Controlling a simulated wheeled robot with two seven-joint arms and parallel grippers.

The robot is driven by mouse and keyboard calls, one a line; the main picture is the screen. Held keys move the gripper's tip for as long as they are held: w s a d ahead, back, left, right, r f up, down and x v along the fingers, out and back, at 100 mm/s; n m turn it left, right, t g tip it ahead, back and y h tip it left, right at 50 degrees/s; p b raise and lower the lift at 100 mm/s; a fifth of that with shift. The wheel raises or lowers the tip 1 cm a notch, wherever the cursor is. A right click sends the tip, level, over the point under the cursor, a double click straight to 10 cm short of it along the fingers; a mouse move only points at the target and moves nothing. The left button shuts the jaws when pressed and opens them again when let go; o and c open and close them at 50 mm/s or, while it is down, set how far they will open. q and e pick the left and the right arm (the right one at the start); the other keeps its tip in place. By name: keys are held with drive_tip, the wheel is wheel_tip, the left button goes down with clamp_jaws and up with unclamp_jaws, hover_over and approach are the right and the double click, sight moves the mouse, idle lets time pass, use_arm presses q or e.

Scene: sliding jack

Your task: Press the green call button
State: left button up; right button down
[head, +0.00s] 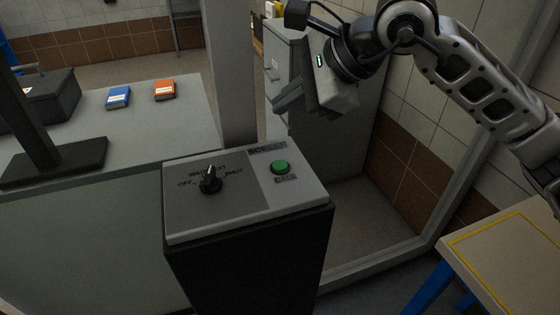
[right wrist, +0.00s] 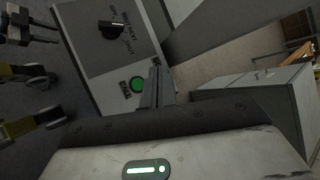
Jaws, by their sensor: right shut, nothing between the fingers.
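The green call button (head: 281,167) is a round green cap on the right part of a grey sloped panel (head: 235,217) on a dark pedestal. It also shows in the right wrist view (right wrist: 138,84), beside my fingers. A black rotary knob (head: 209,182) is on the panel's left part. My right gripper (head: 277,102) is shut and empty, above and beyond the button in the head view, apart from it. Its fingers also show in the right wrist view (right wrist: 157,70). My left gripper is not in the head view.
A grey counter (head: 190,125) at left holds a blue box (head: 119,97), an orange box (head: 165,90) and a dark case (head: 50,98). A post stands behind the panel. A grey cabinet (head: 284,62) is behind my right gripper. A yellow-edged table (head: 500,250) is at lower right.

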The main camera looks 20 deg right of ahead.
sight(286, 166)
drive_tip(key=shift+f, duration=0.15)
